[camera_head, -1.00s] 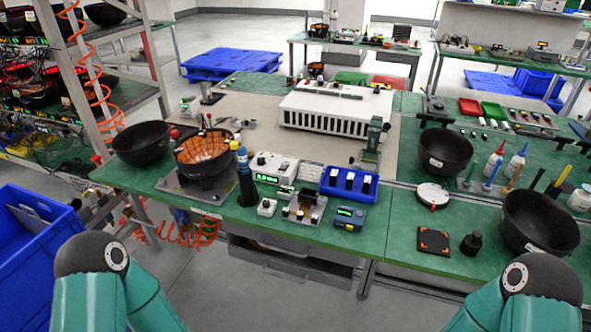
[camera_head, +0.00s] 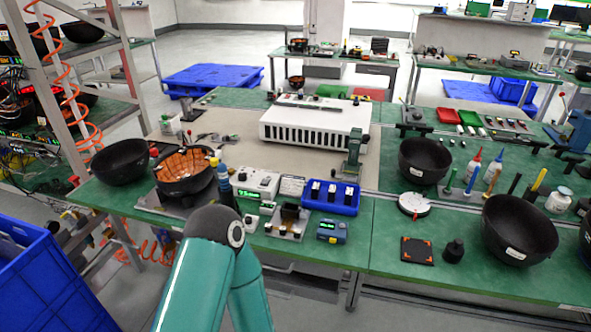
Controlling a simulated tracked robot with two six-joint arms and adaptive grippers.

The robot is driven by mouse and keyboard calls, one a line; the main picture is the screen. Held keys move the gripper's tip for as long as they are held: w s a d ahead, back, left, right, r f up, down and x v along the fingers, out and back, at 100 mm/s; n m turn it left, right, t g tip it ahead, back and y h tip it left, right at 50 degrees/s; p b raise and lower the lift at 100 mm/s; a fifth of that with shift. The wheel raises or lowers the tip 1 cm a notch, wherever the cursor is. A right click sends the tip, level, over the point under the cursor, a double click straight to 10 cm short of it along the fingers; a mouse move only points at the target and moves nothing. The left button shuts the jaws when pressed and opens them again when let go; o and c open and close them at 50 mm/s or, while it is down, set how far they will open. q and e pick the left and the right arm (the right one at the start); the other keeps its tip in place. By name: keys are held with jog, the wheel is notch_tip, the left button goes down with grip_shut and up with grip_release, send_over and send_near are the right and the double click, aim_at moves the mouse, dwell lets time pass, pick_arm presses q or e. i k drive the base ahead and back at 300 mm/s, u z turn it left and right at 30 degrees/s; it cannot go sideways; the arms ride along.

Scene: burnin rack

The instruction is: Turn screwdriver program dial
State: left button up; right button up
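The white box with a green lit display (camera_head: 258,185) stands near the front edge of the green workbench (camera_head: 383,240), left of the blue tray. Small dark knob-like parts show on it, too small to read a dial setting. A dark upright screwdriver-like tool (camera_head: 225,184) with a blue and yellow top stands just left of it, its lower part hidden behind my arm. My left arm's teal links and dark joint fill the lower middle, in front of the bench. Neither gripper shows.
A blue tray (camera_head: 346,207) with black parts and a small blue device with a display (camera_head: 331,232) stand to the right. A black bowl with orange contents (camera_head: 184,172) is to the left. A blue bin (camera_head: 40,280) stands at lower left.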

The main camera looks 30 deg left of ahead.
aim_at(243, 177)
jog(key=u, duration=0.6)
jog(key=i, duration=0.15)
jog(key=z, duration=2)
jog(key=k, duration=1.55)
jog(key=z, duration=1.85)
jog(key=i, duration=0.1)
jog(key=u, duration=3.3)
jog(key=i, duration=1)
jog(key=z, duration=0.05)
